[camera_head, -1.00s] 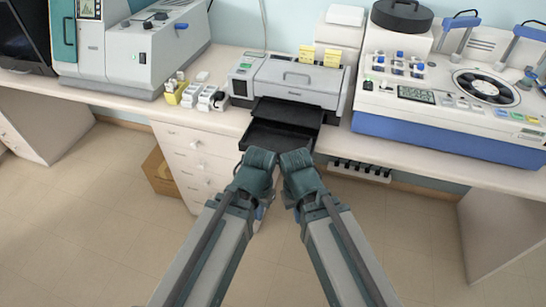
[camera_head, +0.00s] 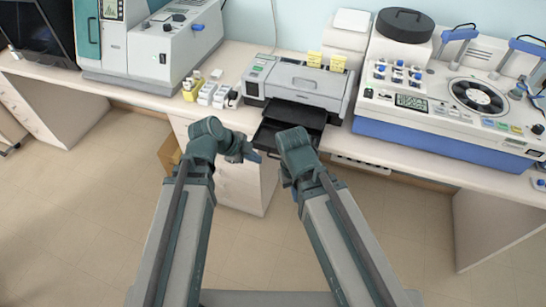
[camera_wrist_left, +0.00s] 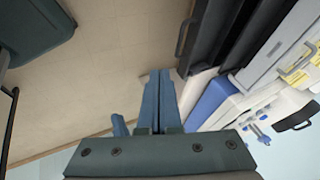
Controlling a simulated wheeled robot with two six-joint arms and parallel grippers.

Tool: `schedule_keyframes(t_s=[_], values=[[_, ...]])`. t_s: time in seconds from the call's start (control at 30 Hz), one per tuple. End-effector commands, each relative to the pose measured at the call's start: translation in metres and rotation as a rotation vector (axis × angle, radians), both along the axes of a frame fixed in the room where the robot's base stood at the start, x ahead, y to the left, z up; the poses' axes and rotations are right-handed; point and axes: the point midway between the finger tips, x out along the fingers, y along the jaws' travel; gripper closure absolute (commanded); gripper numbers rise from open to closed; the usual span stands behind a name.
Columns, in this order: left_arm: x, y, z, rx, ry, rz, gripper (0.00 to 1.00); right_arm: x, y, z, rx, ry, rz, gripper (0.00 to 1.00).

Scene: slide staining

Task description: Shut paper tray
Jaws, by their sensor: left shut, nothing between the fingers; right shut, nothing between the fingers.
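The grey printer (camera_head: 302,83) stands on the counter with its black paper tray (camera_head: 297,116) sticking out of the front, over the counter edge. My arms partly hide the tray's front. In the left wrist view the tray (camera_wrist_left: 218,40) is at the upper right, with a dark handle on its front. My left gripper (camera_head: 254,156) is shut and empty, just left of the tray's front and apart from it. Its closed fingers (camera_wrist_left: 154,100) show in the wrist view over the floor. My right gripper (camera_head: 288,181) is in front of the tray, largely hidden behind its own wrist.
White and yellow bottle holders (camera_head: 209,93) stand left of the printer. A large white and blue stainer (camera_head: 440,140) stands on its right. White drawers (camera_head: 240,185) are under the counter. The floor in front is clear.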

Motion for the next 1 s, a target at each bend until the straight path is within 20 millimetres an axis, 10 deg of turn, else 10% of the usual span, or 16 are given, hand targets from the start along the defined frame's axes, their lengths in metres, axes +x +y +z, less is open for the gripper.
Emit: schedule_keyframes(t_s=[0.77,1.0], values=[[0.032,-0.047,-0.092,0.001,0.002,0.0,1.0,0.0,0.0,-0.092,0.0,0.0,-0.002,1.0],[0.062,-0.056,-0.092,0.001,0.003,0.001,1.0,0.0,0.0,-0.091,0.0,0.0,-0.002,1.0]])
